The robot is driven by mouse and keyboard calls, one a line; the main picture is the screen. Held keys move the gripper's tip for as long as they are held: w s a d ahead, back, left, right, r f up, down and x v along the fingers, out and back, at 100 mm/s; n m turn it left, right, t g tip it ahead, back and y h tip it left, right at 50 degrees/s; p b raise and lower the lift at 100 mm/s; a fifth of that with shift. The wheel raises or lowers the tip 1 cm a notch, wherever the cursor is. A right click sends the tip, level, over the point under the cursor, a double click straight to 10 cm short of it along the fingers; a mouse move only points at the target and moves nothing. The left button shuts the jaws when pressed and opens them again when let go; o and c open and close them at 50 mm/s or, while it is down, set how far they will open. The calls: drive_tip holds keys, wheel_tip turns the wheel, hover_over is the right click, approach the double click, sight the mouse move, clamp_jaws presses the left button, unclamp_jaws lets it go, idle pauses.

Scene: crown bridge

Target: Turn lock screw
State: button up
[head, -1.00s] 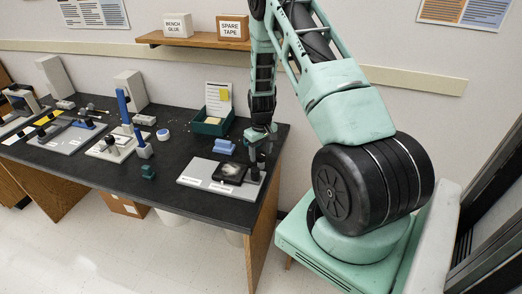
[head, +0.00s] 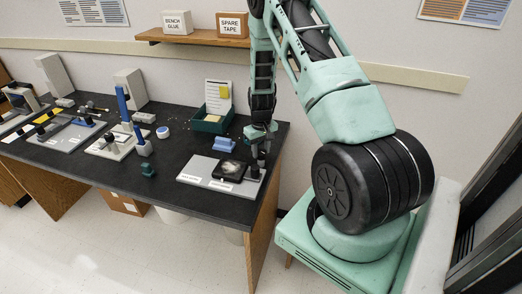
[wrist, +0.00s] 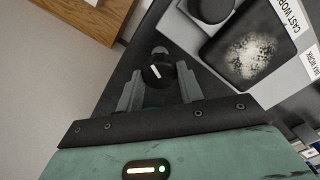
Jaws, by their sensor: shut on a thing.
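A round black knob with a white line on top, which looks like the lock screw (wrist: 158,76), sits between my fingers in the wrist view. My gripper (wrist: 160,84) is shut on it, one grey finger on each side. In the head view my gripper (head: 261,156) points down at the right end of a light grey plate (head: 196,172). The knob is too small and covered to make out there. A black tray with a whitish patch (wrist: 250,55) lies beside the knob, and it also shows in the head view (head: 230,170).
A green box (head: 210,124) with papers and a blue block (head: 225,145) stand behind the plate. A small dark green piece (head: 148,170) lies left of it. Several fixtures fill the left of the black bench. The bench's right edge is close to my gripper.

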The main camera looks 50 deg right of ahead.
sight(261, 151)
drive_tip(key=m+b, duration=0.1)
drive_tip(key=m, duration=0.3)
drive_tip(key=m+b, duration=0.1)
drive_tip(key=m, duration=0.3)
drive_tip(key=shift+m, duration=0.4)
drive_tip(key=m, duration=0.4)
drive_tip(key=shift+r+m, duration=0.1)
drive_tip(key=shift+m, duration=2)
drive_tip(key=o, duration=1)
wheel_tip(261, 151, up, 17)
drive_tip(key=b, duration=0.1)
drive_tip(key=shift+r+b, duration=0.15)
drive_tip(key=shift+b, duration=0.2)
